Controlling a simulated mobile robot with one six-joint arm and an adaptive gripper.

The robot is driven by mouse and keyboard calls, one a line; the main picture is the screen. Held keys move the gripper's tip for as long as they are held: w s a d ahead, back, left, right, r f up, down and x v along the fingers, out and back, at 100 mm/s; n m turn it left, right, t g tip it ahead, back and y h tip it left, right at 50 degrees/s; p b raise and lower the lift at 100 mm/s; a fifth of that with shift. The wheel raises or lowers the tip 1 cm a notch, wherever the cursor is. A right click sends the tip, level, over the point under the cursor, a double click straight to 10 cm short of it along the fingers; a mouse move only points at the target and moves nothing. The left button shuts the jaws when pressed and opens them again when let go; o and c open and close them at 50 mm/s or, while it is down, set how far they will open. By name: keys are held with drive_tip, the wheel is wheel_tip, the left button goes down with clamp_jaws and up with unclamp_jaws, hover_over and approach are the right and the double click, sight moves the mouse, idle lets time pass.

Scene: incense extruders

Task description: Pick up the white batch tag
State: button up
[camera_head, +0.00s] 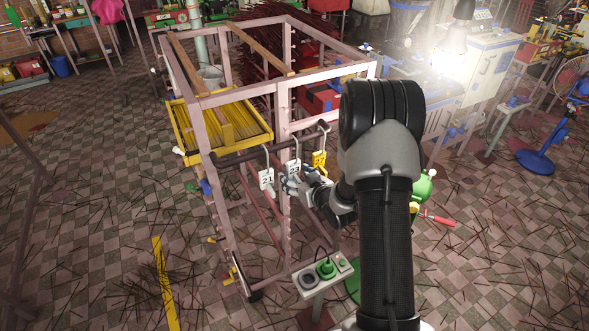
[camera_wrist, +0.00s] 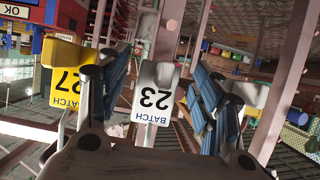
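A white batch tag numbered 23 (camera_wrist: 155,97) hangs from a hook and shows upside down in the wrist view. In the head view the white 23 tag (camera_head: 293,167) hangs between two others. My gripper (camera_wrist: 162,80) is open, with one blue-padded finger on each side of the 23 tag and narrow gaps visible. In the head view my gripper (camera_head: 290,184) is just below and in front of that tag. Another white tag, numbered 21 (camera_head: 266,179), hangs to its left. A yellow tag (camera_head: 319,160) hangs to its right; it reads 27 (camera_wrist: 63,77) in the wrist view.
The hooks hang from a dark rail on a pinkish metal frame (camera_head: 285,130). A yellow tray of sticks (camera_head: 178,130) sits on the frame's left. A socket box (camera_head: 322,272) stands below my arm. Loose sticks litter the checkered floor (camera_head: 105,200).

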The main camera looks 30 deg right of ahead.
sight(295, 167)
drive_tip(key=c, duration=1)
drive_tip(key=shift+c, duration=0.2)
drive_tip(key=shift+r+p, duration=0.3)
drive_tip(key=shift+r, duration=0.35)
wheel_tip(295, 167, up, 2)
drive_tip(key=shift+r+p, duration=0.15)
drive_tip(key=shift+p, duration=0.35)
drive_tip(key=s+r+p, duration=0.2)
drive_tip(key=s+p, duration=0.9)
drive_tip(key=s, duration=1.6)
drive_tip(key=shift+d+r+p, duration=0.25)
drive_tip(key=shift+d+p, duration=0.15)
drive_tip(key=shift+d, duration=0.05)
